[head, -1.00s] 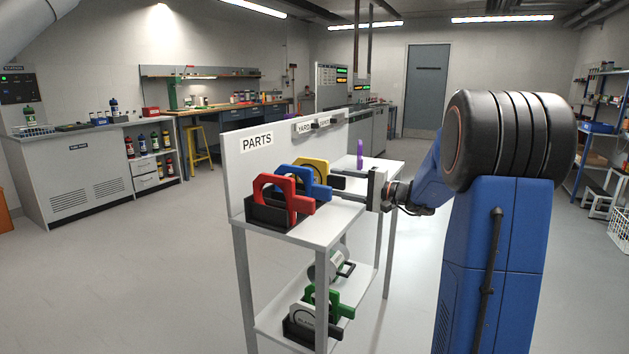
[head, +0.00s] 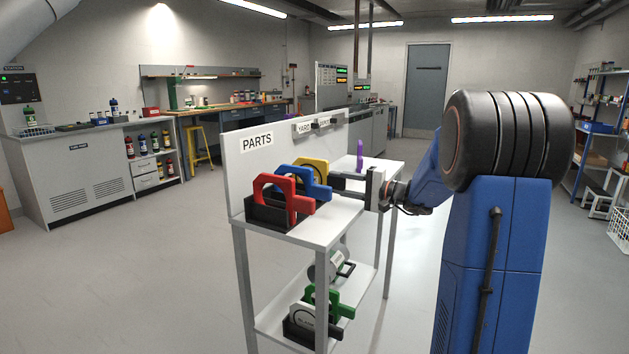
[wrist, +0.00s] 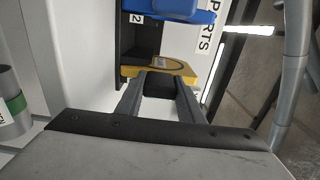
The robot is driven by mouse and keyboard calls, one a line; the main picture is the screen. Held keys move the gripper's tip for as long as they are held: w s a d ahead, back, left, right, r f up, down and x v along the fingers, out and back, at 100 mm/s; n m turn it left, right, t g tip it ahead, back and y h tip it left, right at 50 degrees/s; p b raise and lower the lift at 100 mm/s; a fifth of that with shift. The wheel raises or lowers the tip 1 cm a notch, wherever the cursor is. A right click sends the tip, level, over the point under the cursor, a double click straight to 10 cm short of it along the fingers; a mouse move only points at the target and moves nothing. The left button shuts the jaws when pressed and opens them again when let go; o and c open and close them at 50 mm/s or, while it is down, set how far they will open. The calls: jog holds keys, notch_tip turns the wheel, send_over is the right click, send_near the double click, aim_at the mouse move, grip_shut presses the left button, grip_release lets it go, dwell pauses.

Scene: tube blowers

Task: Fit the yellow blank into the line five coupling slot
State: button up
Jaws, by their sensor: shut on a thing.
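The yellow blank (head: 313,163) stands in a dark holder on the parts stand's top shelf, behind the blue and red blanks. In the wrist view the yellow blank (wrist: 178,67) is just ahead of my fingers. My gripper (head: 336,183) reaches in from the right and is shut on the yellow blank's near end. In the wrist view my gripper (wrist: 157,84) has its fingertips at the blank's near edge. The blue blank partly hides the yellow one in the head view. I cannot make out the line five coupling slot.
The blue blank (head: 310,180) and red blank (head: 287,193) stand close beside the yellow one. A purple piece (head: 360,155) stands farther back on the shelf (head: 322,227). The lower shelf holds a green blank (head: 331,300) and others. The PARTS panel (head: 240,172) rises behind; floor around is clear.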

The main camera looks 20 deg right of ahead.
jog(key=shift+r, duration=0.65)
dwell(0.3)
jog(key=shift+v, duration=1.65)
jog(key=v, duration=0.7)
jog(key=shift+s+d, duration=0.25)
jog(key=shift+s, duration=0.05)
dwell(0.6)
jog(key=shift+v, duration=2.95)
jog(key=shift+d, duration=0.15)
